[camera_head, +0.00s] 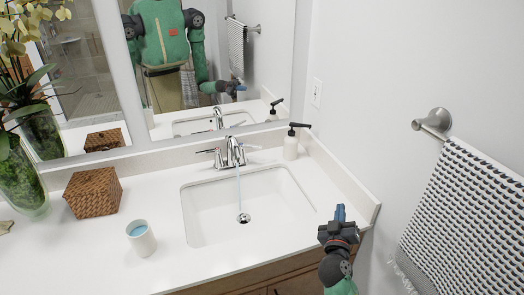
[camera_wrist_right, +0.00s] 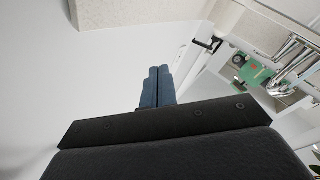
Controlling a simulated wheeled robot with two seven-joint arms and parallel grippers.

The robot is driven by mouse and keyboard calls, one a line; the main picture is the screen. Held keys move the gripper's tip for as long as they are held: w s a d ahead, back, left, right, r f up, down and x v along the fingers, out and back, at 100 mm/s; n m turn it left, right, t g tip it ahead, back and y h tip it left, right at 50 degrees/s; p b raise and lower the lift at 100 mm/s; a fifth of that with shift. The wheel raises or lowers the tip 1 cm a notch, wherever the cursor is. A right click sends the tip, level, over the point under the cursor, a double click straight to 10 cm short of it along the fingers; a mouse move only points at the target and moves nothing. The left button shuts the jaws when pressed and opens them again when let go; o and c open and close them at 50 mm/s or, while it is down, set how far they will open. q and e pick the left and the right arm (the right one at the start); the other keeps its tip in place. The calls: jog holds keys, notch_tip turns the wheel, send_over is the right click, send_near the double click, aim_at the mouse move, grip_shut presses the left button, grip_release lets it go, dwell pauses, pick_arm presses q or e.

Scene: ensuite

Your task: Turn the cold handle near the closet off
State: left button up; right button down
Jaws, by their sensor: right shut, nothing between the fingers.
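A chrome faucet (camera_head: 234,152) stands behind the sink, with a lever handle on each side. The left handle (camera_head: 207,151) and the right handle (camera_head: 251,147) both point outward. A stream of water (camera_head: 238,187) runs from the spout into the basin. I cannot make out which handle is cold, and no closet is plain to see. My right gripper (camera_head: 339,214) is shut and empty, over the counter's right front corner, apart from the faucet. In the wrist view its fingers (camera_wrist_right: 157,86) are together, with the faucet (camera_wrist_right: 295,62) at the right edge. My left gripper is out of view.
A soap dispenser (camera_head: 291,146) stands right of the faucet, near the side splash. A cup (camera_head: 141,238), a woven box (camera_head: 93,193) and a plant vase (camera_head: 22,180) stand to the left. A towel (camera_head: 463,215) hangs on the right wall. The mirror (camera_head: 270,60) is behind.

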jog(key=w+a+r+n+t+y, duration=0.4)
jog(key=w+a+r+n+y, duration=0.2)
jog(key=w+a+n+y, duration=0.15)
jog(key=n+g+y+p, duration=0.3)
jog(key=n+g+y, duration=0.55)
jog(key=n, duration=0.45)
send_near(254, 147)
jog(key=w+a, duration=0.3)
jog(key=a, duration=0.1)
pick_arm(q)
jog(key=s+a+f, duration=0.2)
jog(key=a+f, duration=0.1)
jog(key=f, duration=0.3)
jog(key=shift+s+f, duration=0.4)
pick_arm(e)
jog(key=shift+w+d+g+h, duration=0.15)
jog(key=shift+w+g+h, duration=0.2)
jog(key=shift+w, duration=0.5)
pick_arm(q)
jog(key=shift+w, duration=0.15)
pick_arm(e)
jog(key=shift+n, duration=0.25)
